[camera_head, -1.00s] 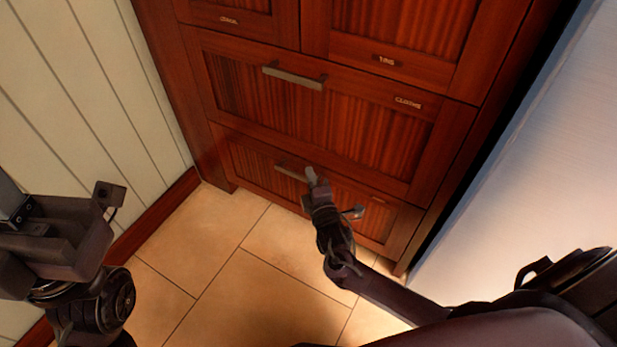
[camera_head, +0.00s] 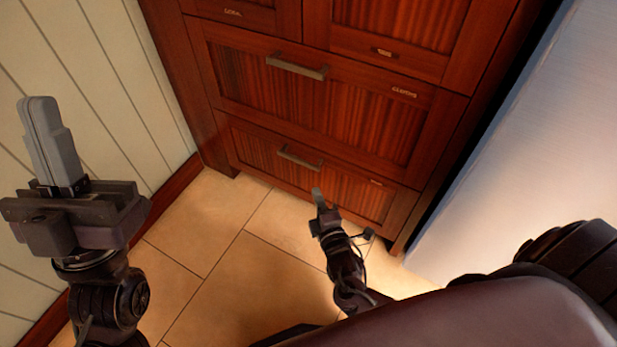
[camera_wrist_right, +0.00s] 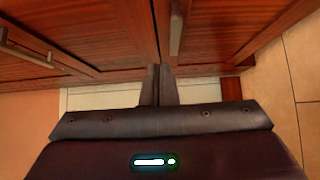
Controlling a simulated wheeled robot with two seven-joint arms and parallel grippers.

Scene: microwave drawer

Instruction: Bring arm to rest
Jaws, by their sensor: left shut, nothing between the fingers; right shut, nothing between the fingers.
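My left gripper (camera_head: 47,143) points up at the left in the head view, in front of the white panelled wall. Its fingers are together with nothing between them. My right gripper (camera_head: 318,197) is in front of the bottom drawer (camera_head: 262,150) of the wooden cabinet, apart from its metal handle (camera_head: 300,158). In the right wrist view its fingers (camera_wrist_right: 160,84) are together and empty, with wooden cabinet fronts beyond them. The bottom drawer looks closed.
A wider drawer with a metal handle (camera_head: 297,66) sits above and looks closed. A pale smooth surface (camera_head: 530,150) stands to the right. The white wall (camera_head: 100,90) is at the left. Tiled floor (camera_head: 205,215) lies clear between my arms.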

